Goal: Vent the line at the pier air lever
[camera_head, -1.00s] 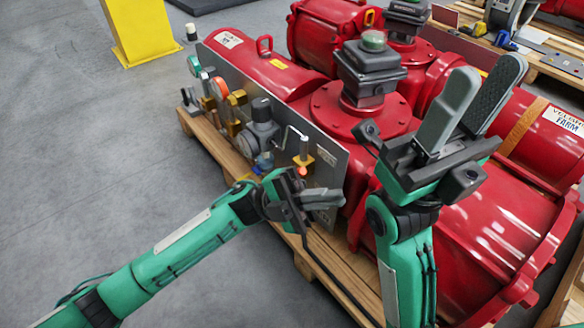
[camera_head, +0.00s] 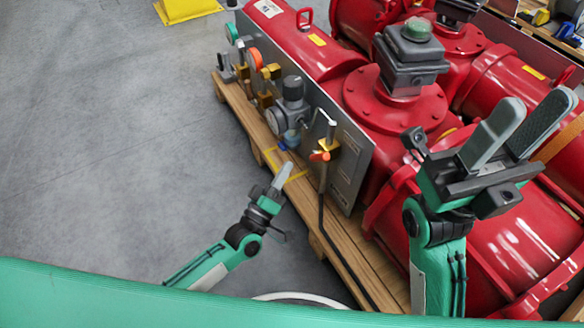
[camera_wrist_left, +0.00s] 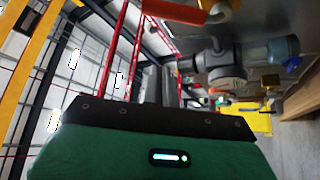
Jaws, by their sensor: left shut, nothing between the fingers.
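A brass valve (camera_head: 328,146) with an orange-red handle (camera_head: 319,156) is at the near end of the grey panel, under a bent metal tube. I take it for the air lever, but its label is not readable. An orange-red bar (camera_wrist_left: 177,11) also shows at the top of the left wrist view. My left gripper (camera_head: 284,174) is shut and empty, below and left of the valve and apart from it, near the pallet edge. My right gripper (camera_head: 537,110) is open and empty, raised in front of the red actuator.
A black hose (camera_head: 322,215) hangs near the valve. The floor at left (camera_head: 110,130) is clear.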

